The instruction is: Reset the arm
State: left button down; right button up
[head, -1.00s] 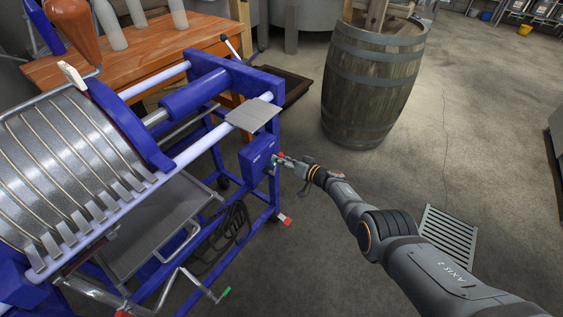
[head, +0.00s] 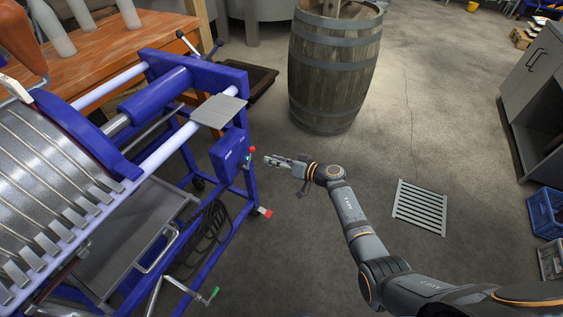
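My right arm comes in from the lower right in the head view. Its gripper (head: 274,162) hangs over the floor, just right of the blue control box (head: 230,153) on the blue filter press (head: 195,75). A gap shows between the gripper and the box's red button (head: 252,150). The gripper is small and seen from the side, so I cannot tell whether its fingers are apart. Nothing is seen in it. My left gripper is out of view.
A wooden barrel (head: 333,75) stands behind the gripper. A floor grate (head: 420,206) lies to the right. A grey cabinet (head: 540,90) and a blue crate (head: 546,212) stand at the right edge. Open floor lies between the press and the grate.

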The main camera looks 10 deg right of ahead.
jog(key=v, duration=0.2)
jog(key=shift+s+d+r, duration=0.15)
jog(key=shift+d+r, duration=0.05)
jog(key=shift+d, duration=0.05)
dwell(0.3)
jog(key=s+d+f+m+h+p, duration=0.25)
jog(key=s+d+f+h, duration=0.35)
jog(key=s+f, duration=0.4)
jog(key=s+d+f+m+h+p, duration=0.2)
jog(key=s+d+f+h+p, duration=0.2)
jog(key=s+d+f, duration=0.65)
jog(key=s+f+g+p, duration=0.1)
jog(key=s+f+g, duration=0.2)
jog(key=s, duration=0.7)
jog(key=s+d+f+n+g+h+p, duration=0.1)
jog(key=s+f+g, duration=0.2)
jog(key=s, duration=0.8)
jog(key=s+d+f+n+g+h+p, duration=0.1)
jog(key=s+f+g, duration=0.2)
jog(key=s+f, duration=0.3)
jog(key=s, duration=0.4)
jog(key=shift+s, duration=0.3)
jog(key=shift+a+f, duration=0.1)
